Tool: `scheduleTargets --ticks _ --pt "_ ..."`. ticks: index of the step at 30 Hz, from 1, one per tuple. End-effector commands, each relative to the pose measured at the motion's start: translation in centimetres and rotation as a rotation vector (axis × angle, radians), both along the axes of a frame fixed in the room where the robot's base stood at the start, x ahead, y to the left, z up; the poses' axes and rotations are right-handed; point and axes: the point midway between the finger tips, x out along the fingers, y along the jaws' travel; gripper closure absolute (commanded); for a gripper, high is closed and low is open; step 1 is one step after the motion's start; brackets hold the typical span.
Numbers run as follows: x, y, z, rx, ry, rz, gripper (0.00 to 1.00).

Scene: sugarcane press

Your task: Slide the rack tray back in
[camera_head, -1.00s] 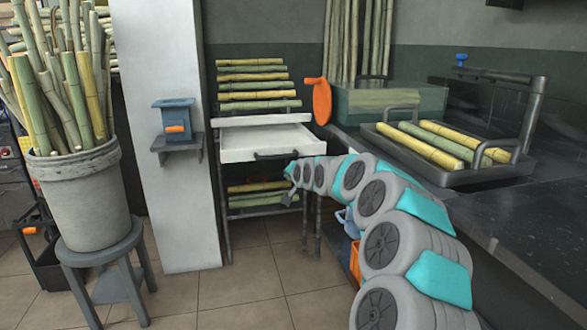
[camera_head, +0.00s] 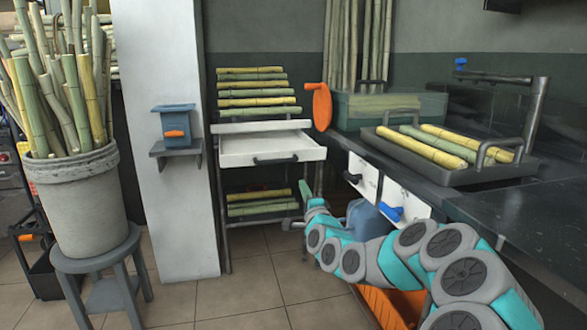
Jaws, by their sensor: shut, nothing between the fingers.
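The white rack tray (camera_head: 265,146) sticks out of the front of the cane rack, with a dark bar handle (camera_head: 276,160) on its front face. My gripper (camera_head: 290,223) is small in the view, below and slightly right of the tray handle, near the rack's lower right. It is apart from the handle. Its fingers look shut and empty, though they are tiny here.
Cane lies on the rack (camera_head: 250,90) above and below the tray. A counter (camera_head: 430,185) with drawers stands at right, holding a tray of cane (camera_head: 500,178). A cane bucket (camera_head: 78,200) on a stool stands at left. Tiled floor (camera_head: 240,290) is clear in front.

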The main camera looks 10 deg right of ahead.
Motion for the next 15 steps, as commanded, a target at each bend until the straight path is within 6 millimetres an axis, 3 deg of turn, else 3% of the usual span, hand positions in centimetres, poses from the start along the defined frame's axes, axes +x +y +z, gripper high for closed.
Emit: scheduleTargets --ticks 15 --pt "6.5 0.2 1.2 -0.006 0.002 0.001 1.00"
